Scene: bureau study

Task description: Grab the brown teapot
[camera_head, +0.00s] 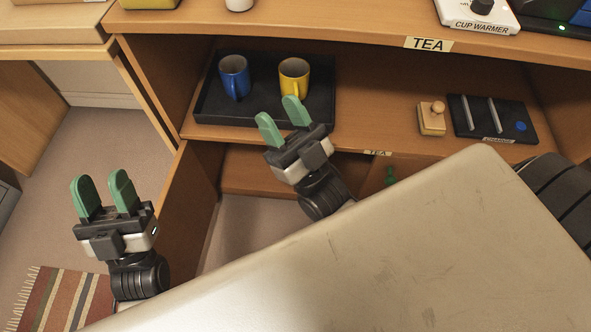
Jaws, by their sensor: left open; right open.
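No brown teapot shows in the head view. My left gripper (100,180) is open and empty, over the floor at the left, left of the open cabinet. My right gripper (277,110) is open and empty. It appears in front of the shelf, with its fingertips just below a yellow mug (294,77) in the picture. I cannot tell whether the fingers touch the tray there.
A black tray (211,105) on the shelf (375,105) holds the yellow mug and a blue mug (234,77). A wooden stamp-like block (431,118) and a dark board (503,118) lie further right. A white cup warmer (478,17) stands above. The lower right is blocked from view.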

